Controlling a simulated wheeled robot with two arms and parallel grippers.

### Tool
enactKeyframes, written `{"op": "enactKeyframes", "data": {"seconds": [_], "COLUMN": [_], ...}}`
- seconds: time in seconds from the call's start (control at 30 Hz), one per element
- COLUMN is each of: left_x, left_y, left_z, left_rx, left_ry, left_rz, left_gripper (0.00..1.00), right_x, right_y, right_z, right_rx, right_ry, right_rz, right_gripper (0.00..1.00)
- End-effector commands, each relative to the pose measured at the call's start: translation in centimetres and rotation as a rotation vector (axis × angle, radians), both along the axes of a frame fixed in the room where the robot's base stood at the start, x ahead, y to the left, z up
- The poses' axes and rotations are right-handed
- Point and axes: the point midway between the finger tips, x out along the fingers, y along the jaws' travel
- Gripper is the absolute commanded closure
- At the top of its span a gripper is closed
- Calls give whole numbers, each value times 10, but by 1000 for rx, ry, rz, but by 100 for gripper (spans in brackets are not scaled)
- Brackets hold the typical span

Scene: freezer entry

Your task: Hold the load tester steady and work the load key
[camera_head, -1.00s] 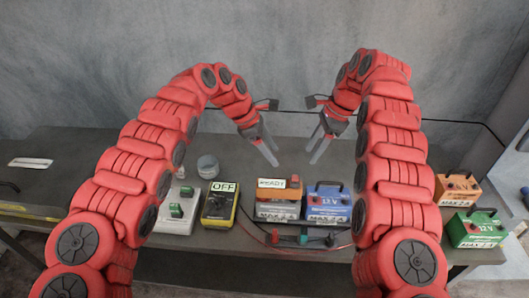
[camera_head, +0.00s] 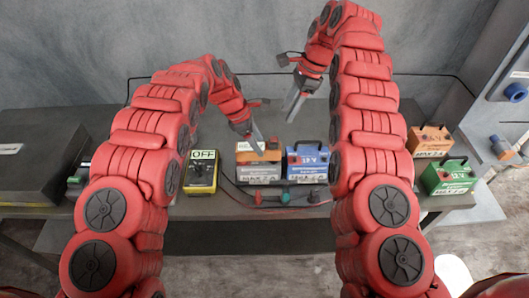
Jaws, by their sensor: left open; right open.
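A yellow device with a dark face and an OFF label (camera_head: 201,172) stands on the bench left of centre; it looks like the load tester, but a load key is too small to make out. An orange-topped box (camera_head: 259,174) and a blue battery marked 12 V (camera_head: 307,166) stand to its right. My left gripper (camera_head: 258,151) is open, with its fingertips in front of the orange-topped box in the picture; I cannot tell whether they touch it. My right gripper (camera_head: 291,118) is open and empty, raised behind the blue battery.
Red and green-ended leads (camera_head: 287,198) lie at the front edge. An orange battery (camera_head: 429,141) and a green battery (camera_head: 449,177) stand at the right. A dark box (camera_head: 38,150) fills the left end. A panel with a blue knob (camera_head: 515,92) rises at the right.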

Motion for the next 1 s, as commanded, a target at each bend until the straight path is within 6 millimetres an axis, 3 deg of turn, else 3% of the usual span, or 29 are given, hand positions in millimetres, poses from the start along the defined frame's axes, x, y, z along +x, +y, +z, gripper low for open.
{"op": "enactKeyframes", "data": {"seconds": [0.1, 0.3, 0.7, 1.0], "left_x": [-2, 0, 0, 0], "left_y": [-10, -19, -21, -21], "left_z": [-25, -46, -52, -52], "left_rx": [-1, 0, 0, 0], "left_ry": [6, 1, 3, 3], "left_rz": [-1, 1, 1, 1], "left_gripper": [32, 32, 32, 86], "right_x": [0, 0, 0, 0], "right_y": [0, 0, 0, 0], "right_z": [0, 0, 0, 0], "right_rx": [0, 0, 0, 0], "right_ry": [0, 0, 0, 0], "right_rz": [0, 0, 0, 0], "right_gripper": [50, 50, 50, 50]}}
